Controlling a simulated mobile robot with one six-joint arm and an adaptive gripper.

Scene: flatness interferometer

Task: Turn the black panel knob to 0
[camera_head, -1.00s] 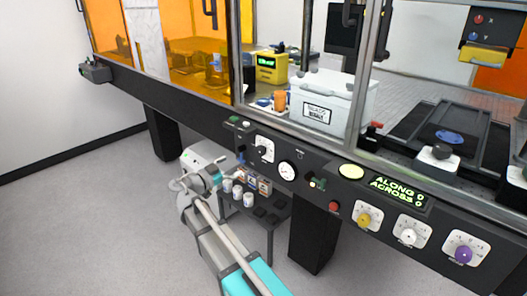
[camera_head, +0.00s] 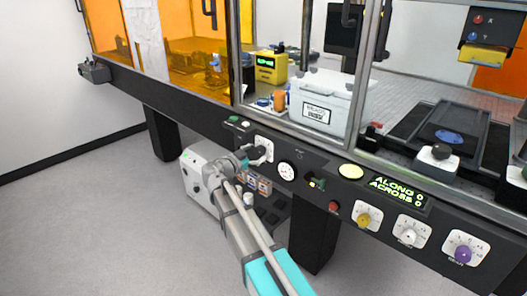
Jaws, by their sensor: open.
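The black panel knob sits on a white dial plate (camera_head: 266,142) on the front panel of the bench, left of the round gauge. My gripper (camera_head: 258,156) is at this plate, coming from the lower left, and its fingers cover most of the knob. The fingers are open. I cannot tell whether they touch the knob or stand around it. The knob's pointer and the 0 mark cannot be read.
A round gauge (camera_head: 287,171) is just right of the plate. Further right are a red button (camera_head: 334,207), a yellow knob (camera_head: 363,219), a white knob (camera_head: 407,236) and a purple knob (camera_head: 463,254).

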